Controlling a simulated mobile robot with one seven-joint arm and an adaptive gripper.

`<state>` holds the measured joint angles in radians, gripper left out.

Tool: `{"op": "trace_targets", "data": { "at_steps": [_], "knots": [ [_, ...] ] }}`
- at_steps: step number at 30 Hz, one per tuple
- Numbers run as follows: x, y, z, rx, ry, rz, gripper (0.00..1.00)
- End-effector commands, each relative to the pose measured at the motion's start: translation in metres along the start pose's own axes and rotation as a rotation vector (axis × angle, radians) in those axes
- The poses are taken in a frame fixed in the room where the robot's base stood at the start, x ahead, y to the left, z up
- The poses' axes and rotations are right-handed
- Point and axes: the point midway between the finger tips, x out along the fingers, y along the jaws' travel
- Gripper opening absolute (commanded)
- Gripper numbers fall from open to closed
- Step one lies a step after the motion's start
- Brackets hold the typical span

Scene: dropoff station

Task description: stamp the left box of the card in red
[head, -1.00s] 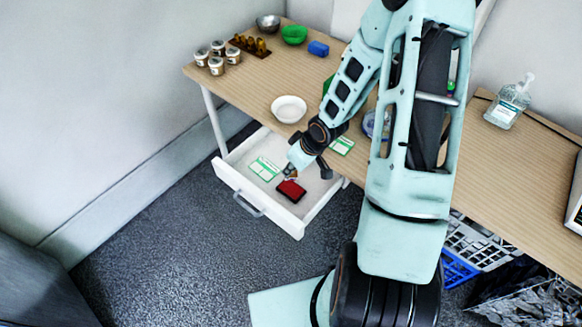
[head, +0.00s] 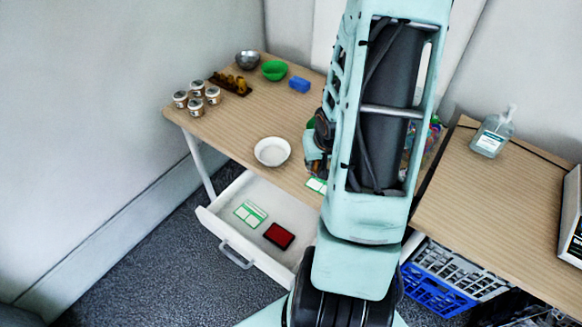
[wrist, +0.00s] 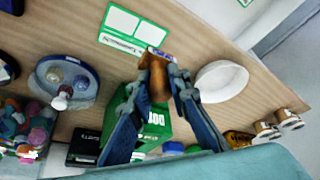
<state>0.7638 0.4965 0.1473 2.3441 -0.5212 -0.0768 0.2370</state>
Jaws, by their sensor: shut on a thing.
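The card (wrist: 133,29) lies on the table, white with a green border and two boxes that look blank in the wrist view. Part of it also shows in the head view (head: 316,186). My gripper (wrist: 158,84) is shut on a brown wooden stamp (wrist: 157,70), held close to the card's printed edge in the wrist view. The stamp's far end has a blue and white band; its face is hidden. A red ink pad (head: 279,235) lies in the open drawer (head: 228,216).
A second green-bordered card (head: 250,214) lies in the drawer. A white bowl (wrist: 222,82) stands near the card. Several jars (head: 197,95) stand at the table's far left.

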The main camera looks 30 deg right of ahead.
Motion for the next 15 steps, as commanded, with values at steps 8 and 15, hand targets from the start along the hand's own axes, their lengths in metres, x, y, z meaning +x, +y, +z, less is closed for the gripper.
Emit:
{"op": "trace_targets", "data": {
  "at_steps": [8, 15],
  "knots": [
    [0.003, 0.009, 0.003, 0.038, 0.003, 0.013, 0.01],
    [0.025, 0.009, 0.012, 0.035, 0.003, 0.013, 0.01]
  ]
}}
